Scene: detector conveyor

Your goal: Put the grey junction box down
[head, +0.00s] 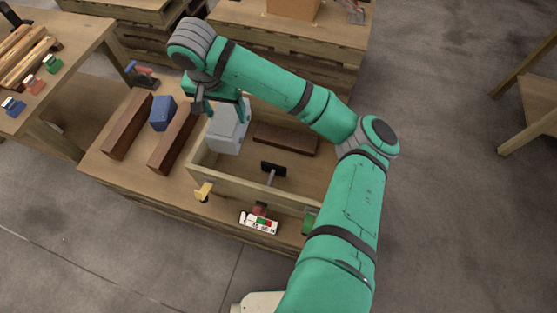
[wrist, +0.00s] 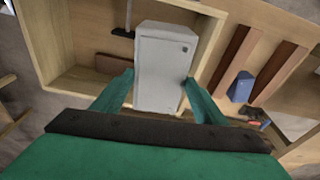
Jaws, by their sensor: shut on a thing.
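The grey junction box (head: 228,128) is a pale grey block in the head view. It also shows in the wrist view (wrist: 162,65), between the two green fingers. My gripper (wrist: 160,95) is shut on it, one finger at each side. In the head view the box is over the left part of an open wooden tray (head: 262,188) on the table. I cannot tell whether its underside touches anything. My wrist and arm hide part of the tray.
Two dark brown bars (head: 127,125) with a blue block (head: 163,113) between them lie left of the tray. Inside the tray are a brown bar (head: 285,139) and a black T-shaped tool (head: 272,170).

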